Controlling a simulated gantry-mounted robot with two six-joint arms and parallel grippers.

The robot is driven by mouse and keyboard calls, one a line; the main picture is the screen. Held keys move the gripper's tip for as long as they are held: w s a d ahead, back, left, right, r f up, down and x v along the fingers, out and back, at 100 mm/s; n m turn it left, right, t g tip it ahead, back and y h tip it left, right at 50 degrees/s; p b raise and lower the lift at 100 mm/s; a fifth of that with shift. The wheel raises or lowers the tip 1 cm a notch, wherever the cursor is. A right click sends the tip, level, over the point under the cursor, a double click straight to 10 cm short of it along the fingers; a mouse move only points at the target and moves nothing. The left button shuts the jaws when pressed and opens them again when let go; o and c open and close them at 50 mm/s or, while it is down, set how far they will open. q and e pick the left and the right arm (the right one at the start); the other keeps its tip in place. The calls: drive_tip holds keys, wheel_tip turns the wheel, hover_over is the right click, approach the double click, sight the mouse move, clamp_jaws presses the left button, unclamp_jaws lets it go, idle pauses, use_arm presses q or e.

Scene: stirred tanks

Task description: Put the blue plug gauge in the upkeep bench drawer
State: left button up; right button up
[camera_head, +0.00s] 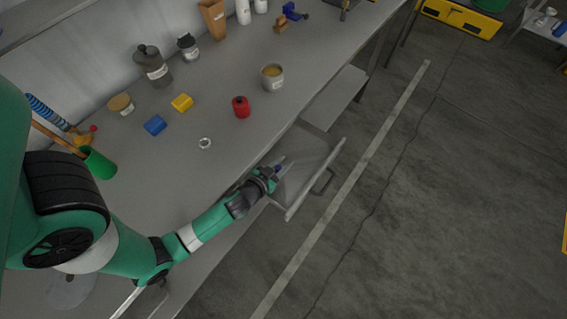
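The blue plug gauge (278,169) shows as a small dark blue piece between the fingers of my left gripper (283,165). The fingers are shut on it and hide most of it. My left gripper reaches from the lower left over the bench's front edge and is above the open drawer (315,157). The drawer is grey, pulled out from under the bench, with a dark handle (323,182) on its front. The part of its inside that shows looks bare. My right gripper is not in view.
On the grey bench (215,115) stand a red container (241,107), a grey cup (272,77), a metal nut (205,143), blue (155,125) and yellow (182,103) blocks and several bottles. A grey shelf (334,98) lies beyond the drawer.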

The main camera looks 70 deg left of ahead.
use_arm(q)
drive_tip(key=o, duration=0.4)
drive_tip(key=shift+r+p, duration=0.25)
drive_tip(key=shift+p, duration=0.1)
drive_tip(key=shift+s+d, duration=0.25)
drive_tip(key=shift+s, duration=0.1)
drive_tip(key=b+v, duration=0.2)
drive_tip(key=v, duration=0.8)
drive_tip(key=shift+s+d, duration=0.15)
drive_tip(key=shift+s, duration=0.05)
drive_tip(key=shift+s+d+r, duration=0.1)
drive_tip(key=shift+s+r, duration=0.15)
drive_tip(key=shift+r, duration=0.1)
